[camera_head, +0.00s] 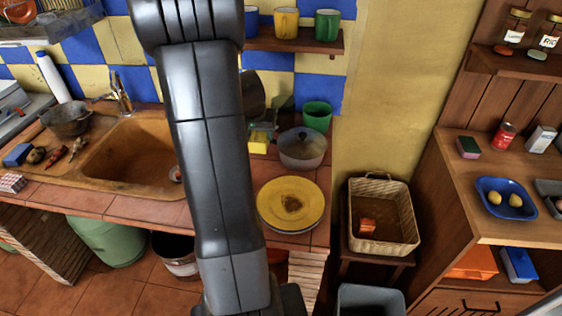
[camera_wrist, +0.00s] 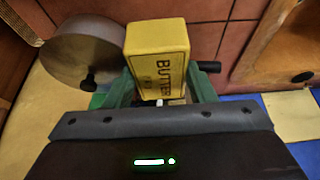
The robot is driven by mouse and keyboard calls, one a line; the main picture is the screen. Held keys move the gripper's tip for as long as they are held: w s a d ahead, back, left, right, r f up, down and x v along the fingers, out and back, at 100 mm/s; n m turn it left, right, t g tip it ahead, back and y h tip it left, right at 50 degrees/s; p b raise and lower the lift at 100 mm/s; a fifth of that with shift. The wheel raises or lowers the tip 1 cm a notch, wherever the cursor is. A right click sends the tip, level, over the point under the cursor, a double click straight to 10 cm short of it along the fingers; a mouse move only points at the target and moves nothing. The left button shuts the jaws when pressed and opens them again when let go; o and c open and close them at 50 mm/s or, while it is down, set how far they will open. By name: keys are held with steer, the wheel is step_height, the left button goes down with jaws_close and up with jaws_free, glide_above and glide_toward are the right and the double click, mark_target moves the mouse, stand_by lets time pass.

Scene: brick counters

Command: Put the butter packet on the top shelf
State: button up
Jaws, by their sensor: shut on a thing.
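The butter packet (camera_wrist: 158,58) is a yellow block with dark lettering, seen close up in the wrist view. My gripper (camera_wrist: 160,88) is shut on it, with the packet between the green fingers. In the head view the yellow packet (camera_head: 259,141) shows just right of my arm, low over the tiled counter beside the lidded pot. My arm hides part of that area. At the right, a wooden shelf unit has an upper shelf (camera_head: 510,65) with labelled jars and a lower, wider shelf (camera_head: 515,160).
The lidded pot (camera_head: 302,148), a green cup (camera_head: 317,116) and a yellow plate (camera_head: 290,204) stand close by. A wall shelf (camera_head: 300,42) with mugs hangs above. The lower right shelf holds a can (camera_head: 503,137) and blue tray (camera_head: 506,212), with bare wood between items.

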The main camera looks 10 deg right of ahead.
step_height(320, 180, down, 5)
steer(key=shift+a, duration=0.1)
steer(key=shift+f+b, duration=0.55)
steer(key=shift+f, duration=1.6)
steer(key=shift+f, duration=0.15)
steer(key=o, duration=0.7)
steer(key=shift+f, duration=0.1)
steer(key=o, duration=0.4)
